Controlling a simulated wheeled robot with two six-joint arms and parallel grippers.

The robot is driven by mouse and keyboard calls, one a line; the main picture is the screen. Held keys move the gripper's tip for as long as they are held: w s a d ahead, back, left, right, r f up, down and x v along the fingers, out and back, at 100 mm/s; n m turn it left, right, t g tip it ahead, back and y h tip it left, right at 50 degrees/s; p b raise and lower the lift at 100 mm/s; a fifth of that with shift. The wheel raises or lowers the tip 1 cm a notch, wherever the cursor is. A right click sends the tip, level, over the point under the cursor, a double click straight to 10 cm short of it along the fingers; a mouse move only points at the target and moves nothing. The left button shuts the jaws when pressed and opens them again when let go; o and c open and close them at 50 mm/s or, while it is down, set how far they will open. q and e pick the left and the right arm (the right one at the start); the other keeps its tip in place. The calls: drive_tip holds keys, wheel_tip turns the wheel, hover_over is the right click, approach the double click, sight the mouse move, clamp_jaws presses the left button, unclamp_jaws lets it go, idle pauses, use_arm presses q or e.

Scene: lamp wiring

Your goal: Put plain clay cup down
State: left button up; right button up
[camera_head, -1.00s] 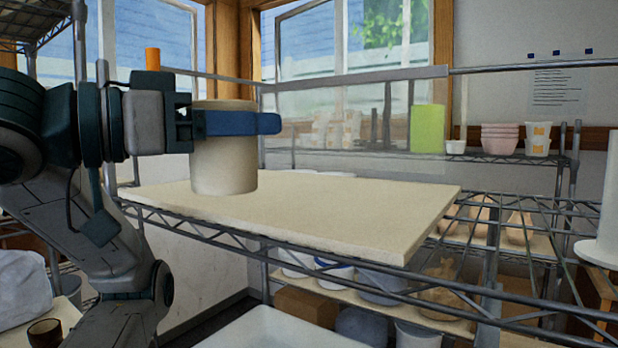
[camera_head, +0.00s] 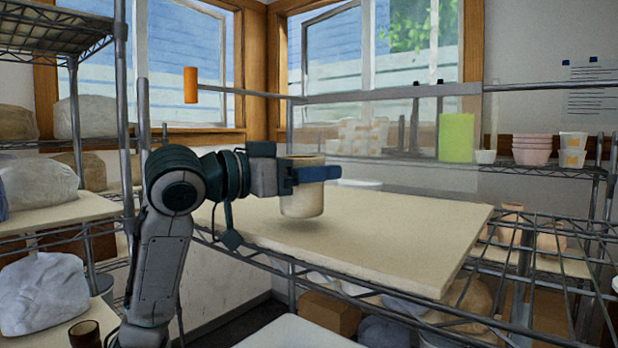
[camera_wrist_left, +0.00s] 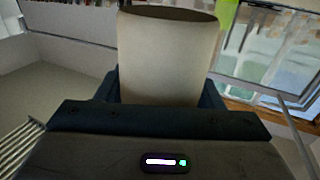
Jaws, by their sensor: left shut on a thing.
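The plain clay cup (camera_head: 302,198) is a beige, upright cylinder over the pale board (camera_head: 400,250) on the wire shelf. My left gripper (camera_head: 318,174) is shut on the cup near its upper part, with a blue finger across its front. My right gripper is not in view.
The board is bare to the right of the cup. A green block (camera_head: 456,138), pink bowls (camera_head: 532,149) and white pots stand on the back shelf. Clay bags (camera_head: 40,292) sit on the left rack. A rail (camera_head: 380,94) runs behind the board.

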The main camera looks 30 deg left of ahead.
use_arm(q)
drive_tip(key=shift+f, duration=0.6)
drive_tip(key=shift+s+a+f, duration=0.1)
drive_tip(key=shift+f, duration=0.1)
drive_tip(key=shift+s, duration=0.15)
drive_tip(key=shift+f, duration=0.1)
drive_tip(key=o, duration=0.7)
drive_tip(key=shift+w+f, duration=0.1)
drive_tip(key=shift+w, duration=0.1)
drive_tip(key=o, duration=0.4)
drive_tip(key=shift+o, duration=0.2)
drive_tip(key=shift+s, duration=0.1)
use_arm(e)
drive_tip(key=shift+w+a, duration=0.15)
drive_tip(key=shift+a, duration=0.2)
use_arm(q)
drive_tip(key=shift+r, duration=0.2)
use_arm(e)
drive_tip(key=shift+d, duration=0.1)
